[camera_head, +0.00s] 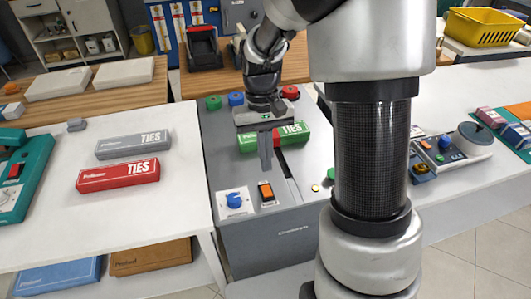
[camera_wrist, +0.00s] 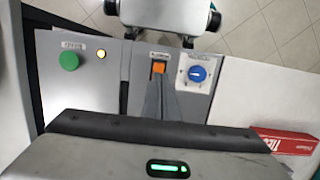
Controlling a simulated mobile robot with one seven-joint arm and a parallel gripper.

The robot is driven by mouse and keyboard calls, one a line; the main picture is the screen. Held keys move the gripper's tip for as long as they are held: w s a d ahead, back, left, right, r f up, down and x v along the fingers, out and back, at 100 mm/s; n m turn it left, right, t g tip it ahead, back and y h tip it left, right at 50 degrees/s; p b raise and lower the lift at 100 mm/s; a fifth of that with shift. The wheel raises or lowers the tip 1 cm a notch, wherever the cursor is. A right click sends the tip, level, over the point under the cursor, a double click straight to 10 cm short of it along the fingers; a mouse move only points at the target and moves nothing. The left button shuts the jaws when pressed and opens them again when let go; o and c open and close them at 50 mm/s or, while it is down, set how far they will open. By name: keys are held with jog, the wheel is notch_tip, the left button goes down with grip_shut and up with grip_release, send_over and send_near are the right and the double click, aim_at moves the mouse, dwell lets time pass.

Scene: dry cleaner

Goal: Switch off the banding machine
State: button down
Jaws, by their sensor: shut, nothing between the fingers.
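The banding machine (camera_head: 270,225) is a grey cabinet in the middle of the head view. Its top carries an orange rocker switch (camera_head: 265,190) and a blue knob (camera_head: 235,200) on a white plate. The wrist view shows the orange switch (camera_wrist: 158,68), the blue knob (camera_wrist: 197,74), a green button (camera_wrist: 69,61) and a small lit yellow lamp (camera_wrist: 101,53). My gripper (camera_head: 265,167) is shut and empty, pointing down above the machine top behind the orange switch. In the wrist view its fingertips (camera_wrist: 157,84) appear just beside the switch; contact cannot be told.
A green ties box (camera_head: 290,135) lies on the machine behind my gripper. Red (camera_head: 118,175) and grey (camera_head: 133,145) ties boxes lie on the white table at left. A device with a grey dial (camera_head: 472,137) stands at right. Coloured knobs line the machine's back edge.

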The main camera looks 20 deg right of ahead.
aim_at(267, 192)
jog(key=f, duration=0.3)
jog(key=s+f+b, duration=0.1)
jog(key=f, duration=0.4)
jog(key=shift+s+f+b, duration=0.3)
jog(key=shift+s+f, duration=0.05)
jog(key=shift+f, duration=0.05)
jog(key=shift+s+f+t+b, duration=0.2)
jog(key=shift+f+t+b, duration=0.3)
jog(key=shift+b, duration=0.3)
jog(key=shift+r+p, duration=0.25)
jog(key=shift+p, duration=0.1)
jog(key=shift+w, duration=0.1)
jog(key=shift+w+r+p, duration=0.25)
jog(key=shift+w+p, duration=0.05)
jog(key=shift+w, duration=0.45)
